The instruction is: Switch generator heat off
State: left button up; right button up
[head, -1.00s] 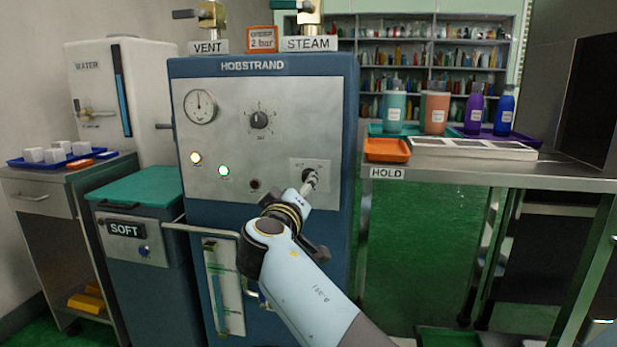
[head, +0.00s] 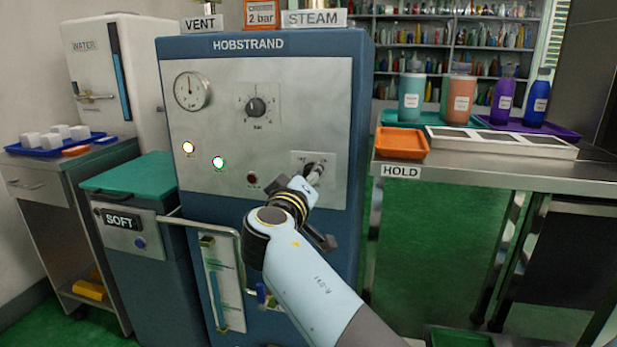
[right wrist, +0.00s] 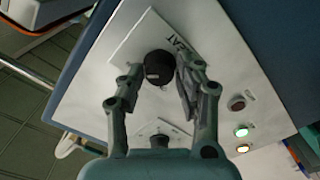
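The blue generator marked HOBSTRAND (head: 262,120) has a pale front panel. At its lower right, a small switch plate (head: 300,157) is partly hidden by my right gripper (head: 314,172). In the right wrist view, a round black knob (right wrist: 158,67) sits on this plate (right wrist: 125,52). My right gripper's fingers (right wrist: 160,88) are apart, one on each side of the knob. The lettering beside the knob is partly covered. My left gripper is not in view.
An amber lamp (head: 188,147) and a green lamp (head: 218,162) are lit; a red lamp (head: 252,177) is dark. A pressure dial (head: 192,91) and a bar knob (head: 256,107) sit higher. A steel table (head: 480,172) stands right, a SOFT cabinet (head: 140,235) left.

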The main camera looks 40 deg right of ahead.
grip_shut()
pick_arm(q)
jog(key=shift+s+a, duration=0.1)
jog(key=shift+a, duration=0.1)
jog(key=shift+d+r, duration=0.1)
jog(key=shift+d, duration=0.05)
pick_arm(e)
jog(key=shift+n, duration=0.3)
pick_arm(q)
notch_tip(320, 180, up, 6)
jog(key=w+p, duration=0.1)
jog(key=p, duration=0.5)
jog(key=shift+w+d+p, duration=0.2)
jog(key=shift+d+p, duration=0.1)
jog(key=shift+p, duration=0.05)
pick_arm(e)
jog(key=shift+f+n, duration=0.1)
jog(key=shift+n, duration=8.6)
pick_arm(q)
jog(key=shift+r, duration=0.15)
